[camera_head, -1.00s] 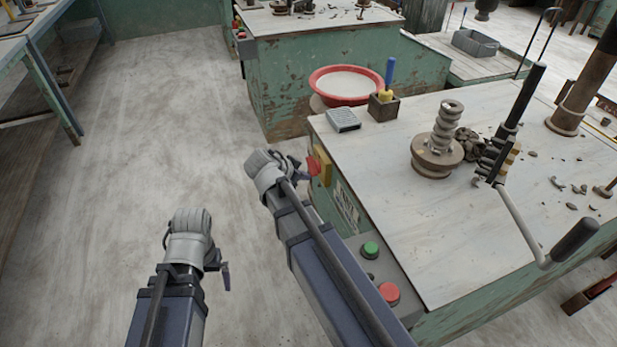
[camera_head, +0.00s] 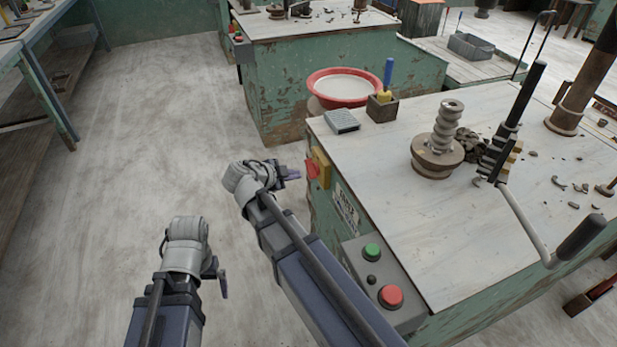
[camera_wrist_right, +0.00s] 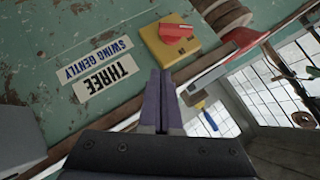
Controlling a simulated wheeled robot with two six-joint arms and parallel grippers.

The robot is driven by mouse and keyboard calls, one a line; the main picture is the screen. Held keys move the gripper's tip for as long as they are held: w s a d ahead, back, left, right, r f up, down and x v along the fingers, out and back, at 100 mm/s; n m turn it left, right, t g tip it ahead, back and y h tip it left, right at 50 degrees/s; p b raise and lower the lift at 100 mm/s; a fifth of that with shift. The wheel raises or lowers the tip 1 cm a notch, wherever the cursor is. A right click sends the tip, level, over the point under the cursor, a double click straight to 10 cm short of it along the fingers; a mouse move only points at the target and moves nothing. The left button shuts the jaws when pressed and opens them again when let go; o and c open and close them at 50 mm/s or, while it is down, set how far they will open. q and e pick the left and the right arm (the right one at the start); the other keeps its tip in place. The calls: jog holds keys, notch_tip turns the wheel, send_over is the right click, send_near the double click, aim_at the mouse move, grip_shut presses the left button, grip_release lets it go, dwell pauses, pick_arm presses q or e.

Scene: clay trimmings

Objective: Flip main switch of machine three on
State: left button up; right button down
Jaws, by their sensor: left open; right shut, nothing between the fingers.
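The main switch is a red rotary knob (camera_head: 312,169) on a yellow plate (camera_head: 322,164), on the green side of the near machine (camera_head: 320,205). In the right wrist view the red knob (camera_wrist_right: 176,34) sits on its yellow plate (camera_wrist_right: 158,49), its grip lying roughly across the picture. Beside it a label reading THREE (camera_wrist_right: 107,78) appears upside down. My right gripper (camera_head: 294,175) is shut and empty, just left of the knob; its fingers (camera_wrist_right: 162,76) show below the plate, seemingly apart from it. My left gripper (camera_head: 223,284) is open and empty, low over the floor.
A grey button box with a green button (camera_head: 372,251) and a red button (camera_head: 391,296) is on the machine's near side, close to my right arm. A red basin (camera_head: 345,80) stands beyond the machine. The floor (camera_head: 150,130) to the left is clear.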

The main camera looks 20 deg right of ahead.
jog(key=b, duration=0.8)
send_near(315, 176)
jog(key=d, duration=0.1)
jog(key=d+f, duration=0.1)
jog(key=w+d+f, duration=0.1)
jog(key=d, duration=0.1)
jog(key=shift+d, duration=0.1)
jog(key=shift+w+f+b, duration=0.5)
jog(key=shift+w+f, duration=0.1)
jog(key=shift+f, duration=0.1)
jog(key=shift+d, duration=0.1)
